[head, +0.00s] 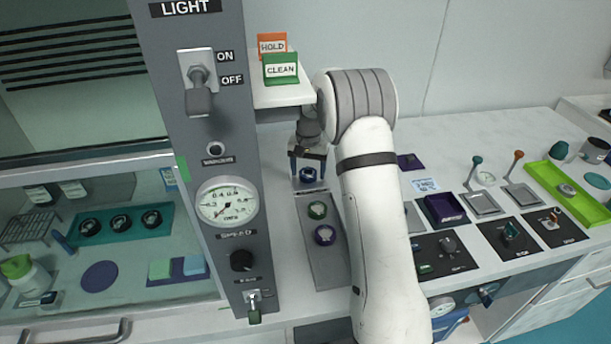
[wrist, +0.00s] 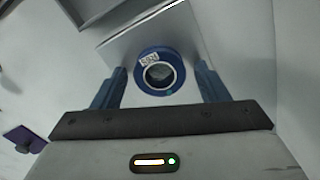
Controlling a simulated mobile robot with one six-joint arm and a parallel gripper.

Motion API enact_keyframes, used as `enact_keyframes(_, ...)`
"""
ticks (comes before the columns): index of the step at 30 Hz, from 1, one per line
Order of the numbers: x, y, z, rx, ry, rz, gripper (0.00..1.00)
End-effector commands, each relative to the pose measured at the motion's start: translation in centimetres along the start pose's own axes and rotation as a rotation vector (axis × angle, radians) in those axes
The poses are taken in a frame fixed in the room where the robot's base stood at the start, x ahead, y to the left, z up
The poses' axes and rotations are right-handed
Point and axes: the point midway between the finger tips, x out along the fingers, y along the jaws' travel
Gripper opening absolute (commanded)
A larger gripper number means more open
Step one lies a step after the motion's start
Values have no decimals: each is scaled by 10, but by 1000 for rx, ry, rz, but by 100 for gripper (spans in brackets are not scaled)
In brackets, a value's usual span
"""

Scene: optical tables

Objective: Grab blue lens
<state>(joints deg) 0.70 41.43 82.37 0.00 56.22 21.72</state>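The blue lens (wrist: 147,71) is a round blue ring with a clear centre and a small white label. In the wrist view it sits between the two blue fingers of my gripper (wrist: 158,88), with a visible gap on each side. In the head view the blue lens (head: 308,174) is at the far end of a grey tray, beneath my gripper (head: 307,165). My gripper is open around or just above the lens; the exact height is hard to tell.
A tall grey control panel (head: 215,130) stands close on the left. A shelf with HOLD and CLEAN signs (head: 280,68) hangs behind.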

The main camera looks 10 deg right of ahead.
Motion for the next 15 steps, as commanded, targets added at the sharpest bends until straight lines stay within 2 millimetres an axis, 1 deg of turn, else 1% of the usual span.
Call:
enact_keyframes(1,0,0,0,0,0,0,63)
enact_keyframes(2,0,0,0,0,0,0,61)
enact_keyframes(15,-1,1,0,1,1,0,26)
